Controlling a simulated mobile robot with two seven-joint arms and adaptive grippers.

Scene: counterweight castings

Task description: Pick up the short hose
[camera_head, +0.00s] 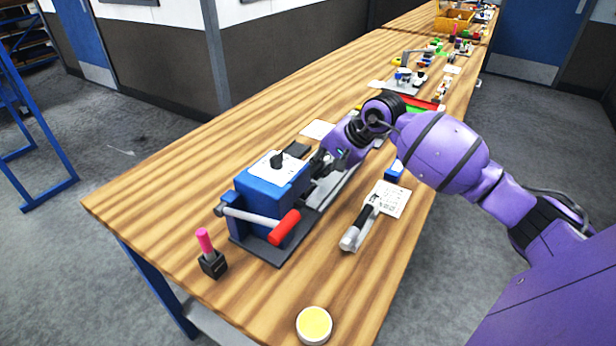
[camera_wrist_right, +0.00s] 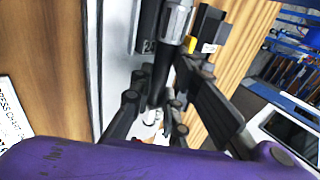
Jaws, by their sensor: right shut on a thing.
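My right gripper (camera_head: 325,165) is just behind the blue press machine (camera_head: 262,200), over its grey bed. In the right wrist view the gripper (camera_wrist_right: 155,125) has its dark fingers closed on both sides of a black tube with a grey metal sleeve, which looks like the short hose (camera_wrist_right: 160,75). The fingers hide part of it, and its far end cannot be made out. In the head view the gripper and machine mostly hide the hose. My left gripper is not in view.
The machine has a red-handled lever (camera_head: 284,228). Near it are a black block with a pink peg (camera_head: 212,258), a yellow-topped round tin (camera_head: 314,325), a silver-and-black cylindrical part (camera_head: 356,230) and a printed card (camera_head: 391,199). The table's left side is clear.

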